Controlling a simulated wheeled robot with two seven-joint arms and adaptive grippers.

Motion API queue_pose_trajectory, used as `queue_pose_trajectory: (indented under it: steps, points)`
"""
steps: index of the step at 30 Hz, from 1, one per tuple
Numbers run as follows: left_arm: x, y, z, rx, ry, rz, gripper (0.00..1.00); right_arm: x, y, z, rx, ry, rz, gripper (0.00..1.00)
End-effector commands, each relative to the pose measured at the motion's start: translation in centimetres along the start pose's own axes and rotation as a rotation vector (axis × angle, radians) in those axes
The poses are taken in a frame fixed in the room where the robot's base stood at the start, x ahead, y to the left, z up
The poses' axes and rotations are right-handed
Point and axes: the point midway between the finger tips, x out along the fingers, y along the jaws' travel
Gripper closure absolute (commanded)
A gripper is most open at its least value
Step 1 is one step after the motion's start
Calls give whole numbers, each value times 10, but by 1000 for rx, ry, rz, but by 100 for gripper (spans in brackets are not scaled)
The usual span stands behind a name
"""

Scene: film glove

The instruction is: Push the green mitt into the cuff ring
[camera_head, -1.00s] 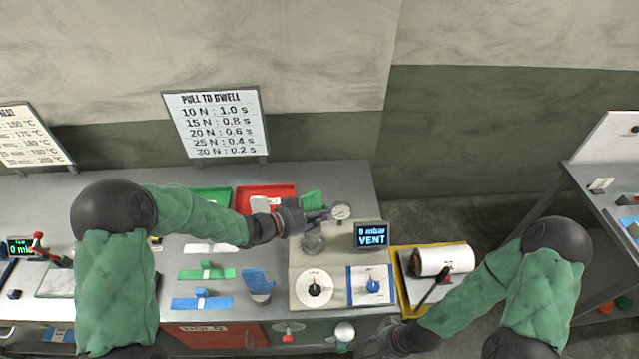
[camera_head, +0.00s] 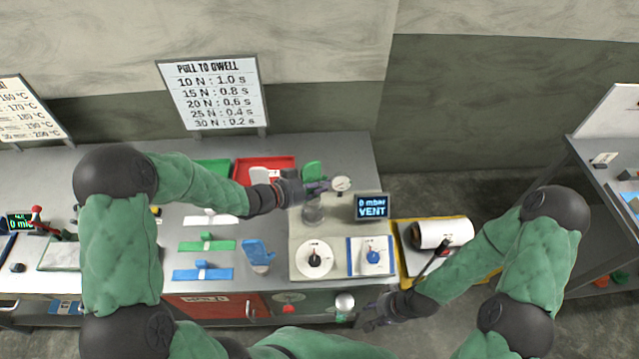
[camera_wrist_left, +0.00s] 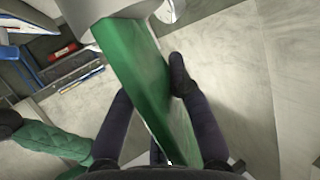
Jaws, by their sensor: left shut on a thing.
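In the left wrist view the mitt (camera_wrist_left: 135,65) runs as a long green strip between the two dark fingers of my left gripper (camera_wrist_left: 150,95). Its far end meets a pale, rounded part at the top edge. My left gripper is shut on the mitt, and its fingers hide part of it. I cannot tell whether the mitt is inside the ring. My right gripper (camera_head: 372,318) hangs by the bench's front edge; its fingertips are unclear.
A round gauge (camera_head: 341,184) stands just right of the ring, and a "0 mbar VENT" display (camera_head: 371,206) farther right. Two dials are in front. A blue mitt (camera_head: 258,253) and a red tray (camera_head: 264,164) lie to the left. A white roll (camera_head: 443,233) sits to the right.

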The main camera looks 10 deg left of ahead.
Motion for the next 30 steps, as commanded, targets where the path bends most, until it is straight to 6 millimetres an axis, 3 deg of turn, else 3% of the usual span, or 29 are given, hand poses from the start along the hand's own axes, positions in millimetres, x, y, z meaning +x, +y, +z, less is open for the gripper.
queue_pose_trajectory:
  steps: [12, 30]
  points:
    - [14, 0, 33, -1, 0, 1, 100, 26, 9, -1, 0, 0, 0, 60]
    - [15, 0, 36, 0, 1, 0, 100, 28, 10, -1, 0, 0, 0, 60]
